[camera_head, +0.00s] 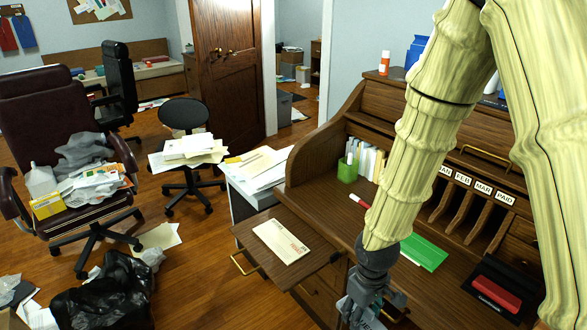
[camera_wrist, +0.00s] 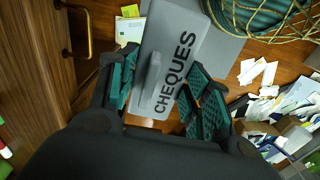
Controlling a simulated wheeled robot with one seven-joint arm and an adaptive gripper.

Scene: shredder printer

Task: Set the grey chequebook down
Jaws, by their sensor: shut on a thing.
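The grey chequebook (camera_wrist: 182,35), marked CHEQUES, lies between the dark green finger pads of my gripper (camera_wrist: 162,88) in the wrist view. My gripper is shut on it, and the chequebook extends past the fingertips over the floor. In the head view my gripper (camera_head: 362,312) is at the bottom edge, in front of the desk; its fingertips and most of the chequebook are cut off or hidden there.
The wooden roll-top desk (camera_head: 330,188) has a pulled-out board (camera_head: 262,226) bearing a cream booklet (camera_head: 281,241). A green folder (camera_head: 424,252), red stapler-like item (camera_head: 496,293) and pen pot (camera_head: 347,170) occupy its top. Papers (camera_wrist: 285,115) litter the floor. A chair (camera_head: 95,215) stands left.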

